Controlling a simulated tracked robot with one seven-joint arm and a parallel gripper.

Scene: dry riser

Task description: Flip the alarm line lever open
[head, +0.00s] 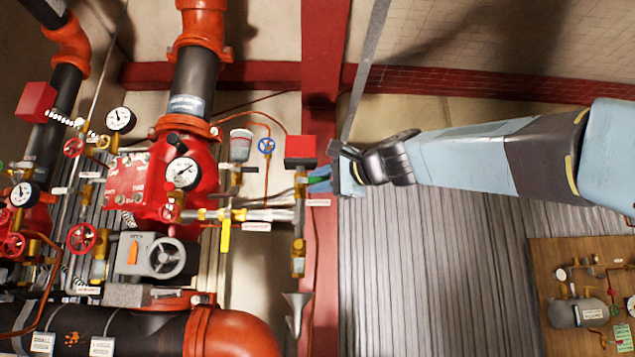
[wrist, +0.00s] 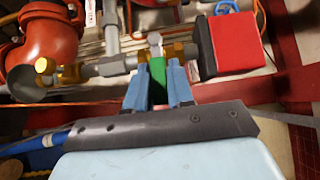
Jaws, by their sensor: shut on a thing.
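A green lever (wrist: 157,82) sits on a brass valve (wrist: 181,52) in a grey pipe line, and I take it for the alarm line lever. My gripper (wrist: 158,90) has its two blue fingers on either side of the green lever, shut on it. In the head view my gripper (head: 318,180) reaches in from the right to the vertical pipe below the red box. There the lever is mostly hidden by the fingers. A white tag (head: 318,202) hangs just below; its text is too small to read.
A red box (head: 300,148) stands close above the fingers; it also shows in the wrist view (wrist: 235,45). A yellow lever (head: 225,236), a blue handwheel (head: 266,145) and a funnel (head: 296,312) are nearby. Red valves and gauges crowd the left.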

